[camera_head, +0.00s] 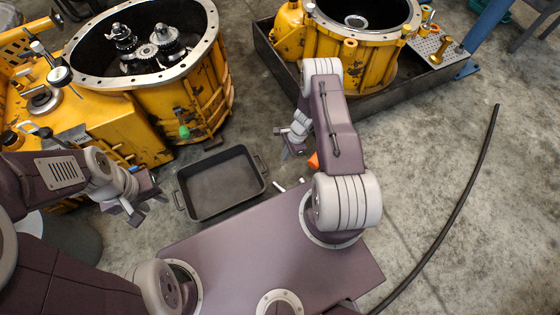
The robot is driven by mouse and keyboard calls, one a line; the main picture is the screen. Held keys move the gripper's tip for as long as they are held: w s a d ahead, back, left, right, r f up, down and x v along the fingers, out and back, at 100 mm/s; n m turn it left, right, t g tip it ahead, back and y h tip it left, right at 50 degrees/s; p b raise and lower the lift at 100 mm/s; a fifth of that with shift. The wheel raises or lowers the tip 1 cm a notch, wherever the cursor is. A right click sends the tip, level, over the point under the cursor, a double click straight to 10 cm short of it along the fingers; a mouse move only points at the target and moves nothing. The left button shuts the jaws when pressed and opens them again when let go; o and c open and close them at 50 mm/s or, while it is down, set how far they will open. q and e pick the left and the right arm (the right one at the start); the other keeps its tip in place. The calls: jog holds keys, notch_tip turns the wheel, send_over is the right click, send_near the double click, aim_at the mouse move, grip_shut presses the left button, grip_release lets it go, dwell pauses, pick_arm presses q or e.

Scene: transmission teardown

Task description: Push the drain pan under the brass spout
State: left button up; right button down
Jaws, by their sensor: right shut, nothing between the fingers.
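The drain pan (222,184) is a dark grey, empty rectangular tray with a loop handle at each end. It lies flat on the concrete floor, in front of the left yellow housing (188,95). A green-tipped fitting (184,132) sits low on that housing, behind the pan; I cannot clearly make out a brass spout there. My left gripper (147,199) is left of the pan, apart from it in the picture, with its fingers spread. My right gripper (286,152) is right of the pan's far end, shut and empty, and looks clear of it.
My purple base lies just in front of the pan. A second yellow housing (345,48) stands in a large dark tray (275,62) at the back. A brass part (440,50) rests on a perforated plate there. A black hose (462,190) lies on the right; the floor around it is clear.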

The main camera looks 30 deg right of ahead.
jog(key=b+x, duration=0.4)
jog(key=x, duration=0.4)
jog(key=shift+f+b, duration=0.35)
jog(key=shift+b, duration=0.05)
jog(key=shift+w+a+r+b, duration=0.15)
jog(key=shift+a+b, duration=0.35)
jog(key=shift+a, duration=0.75)
jog(key=shift+a+r, duration=0.1)
jog(key=shift+a, duration=0.5)
jog(key=shift+w+a+r, duration=0.1)
jog(key=shift+a, duration=0.05)
